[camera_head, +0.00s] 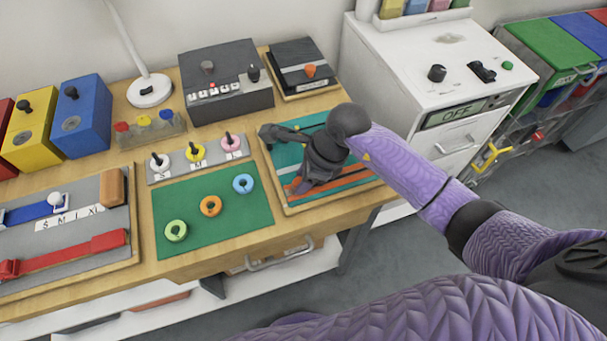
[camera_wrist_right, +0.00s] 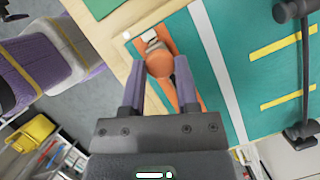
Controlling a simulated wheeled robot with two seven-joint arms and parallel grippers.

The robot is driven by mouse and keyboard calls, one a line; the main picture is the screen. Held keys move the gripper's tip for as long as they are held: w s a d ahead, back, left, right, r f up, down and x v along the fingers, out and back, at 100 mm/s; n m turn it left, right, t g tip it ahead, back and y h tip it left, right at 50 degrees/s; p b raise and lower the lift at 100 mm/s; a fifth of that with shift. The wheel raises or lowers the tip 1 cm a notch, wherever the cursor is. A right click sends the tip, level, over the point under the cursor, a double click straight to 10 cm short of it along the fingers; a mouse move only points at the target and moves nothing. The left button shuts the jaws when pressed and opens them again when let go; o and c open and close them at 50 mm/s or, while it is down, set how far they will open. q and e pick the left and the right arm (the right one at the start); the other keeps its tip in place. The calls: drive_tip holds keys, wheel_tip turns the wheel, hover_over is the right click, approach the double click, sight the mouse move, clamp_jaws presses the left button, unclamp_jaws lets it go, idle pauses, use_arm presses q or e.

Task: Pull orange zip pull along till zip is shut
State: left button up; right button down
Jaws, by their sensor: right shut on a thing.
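The zip board is a teal panel (camera_head: 284,156) in a wooden frame at the right end of the bench. An orange zip strip (camera_head: 348,181) runs along its near side. My right gripper (camera_head: 296,187) is low over the left end of that strip and hides much of it. In the right wrist view its fingers (camera_wrist_right: 161,72) are shut on the round orange zip pull (camera_wrist_right: 160,64). A small pale block (camera_wrist_right: 150,38) sits just beyond the pull, near the board's edge. I cannot tell whether the pull touches it. My left gripper is not in view.
A green mat (camera_head: 205,240) with coloured rings lies left of the board, behind it a strip of coloured knobs (camera_head: 197,153). Dark boxes (camera_head: 225,82) stand at the back. A white cabinet (camera_head: 400,75) stands to the right. The bench's front edge is close.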

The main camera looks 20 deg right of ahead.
idle(0.7)
drive_tip(key=b, duration=0.5)
approach(360, 169)
drive_tip(key=x, duration=0.5)
drive_tip(key=shift+d, duration=0.3)
drive_tip(key=shift+r, duration=0.1)
drive_tip(key=shift+c, duration=1.7)
unclamp_jaws()
drive_tip(key=shift+d, duration=0.1)
drive_tip(key=p+v, duration=0.1)
drive_tip(key=v, duration=0.9)
